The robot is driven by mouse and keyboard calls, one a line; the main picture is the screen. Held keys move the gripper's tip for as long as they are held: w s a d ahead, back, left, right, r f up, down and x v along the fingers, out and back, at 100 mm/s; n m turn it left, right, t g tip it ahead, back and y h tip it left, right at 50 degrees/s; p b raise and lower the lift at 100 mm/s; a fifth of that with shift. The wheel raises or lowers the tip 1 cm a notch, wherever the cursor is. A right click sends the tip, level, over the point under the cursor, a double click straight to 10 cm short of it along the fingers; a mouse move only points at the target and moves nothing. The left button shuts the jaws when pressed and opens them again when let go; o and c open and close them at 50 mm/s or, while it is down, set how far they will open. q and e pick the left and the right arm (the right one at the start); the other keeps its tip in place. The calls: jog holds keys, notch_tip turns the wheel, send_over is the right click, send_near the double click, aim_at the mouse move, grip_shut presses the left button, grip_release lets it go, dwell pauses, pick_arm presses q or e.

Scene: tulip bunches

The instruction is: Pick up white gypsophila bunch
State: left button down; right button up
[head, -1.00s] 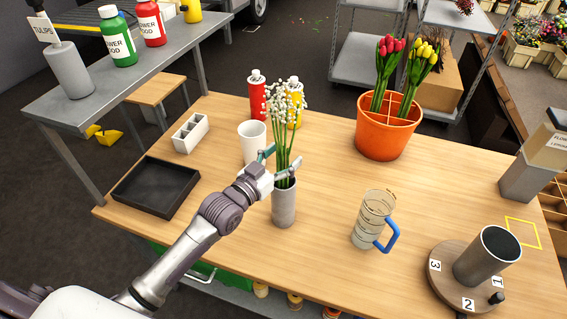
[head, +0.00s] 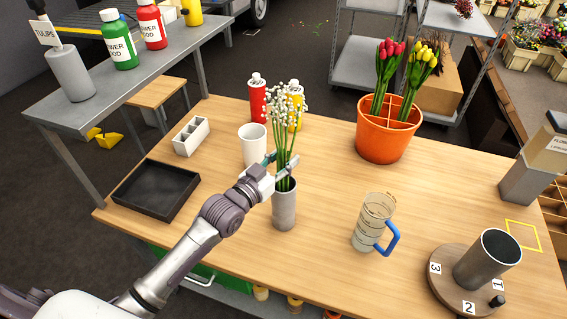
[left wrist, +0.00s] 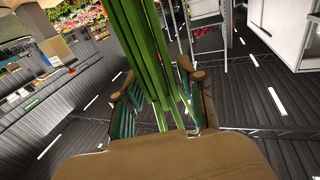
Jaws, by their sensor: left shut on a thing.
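The white gypsophila bunch (head: 288,105) stands upright with its green stems in a grey cylindrical vase (head: 284,208) on the wooden table. My left gripper (head: 281,162) is shut on the stems just above the vase rim. In the left wrist view the green stems (left wrist: 150,60) run between the two fingers of the gripper (left wrist: 160,112). The lower stem ends are hidden inside the vase. My right gripper is not in view.
A white cup (head: 252,145) stands close behind the gripper. An orange tulip bucket (head: 385,138), a measuring jug (head: 372,225) and a turntable (head: 462,283) are to the right. A black tray (head: 156,190) lies left.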

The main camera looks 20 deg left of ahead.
pick_arm(q)
notch_tip(320, 180, up, 28)
jog(key=b, duration=0.2)
dwell(0.4)
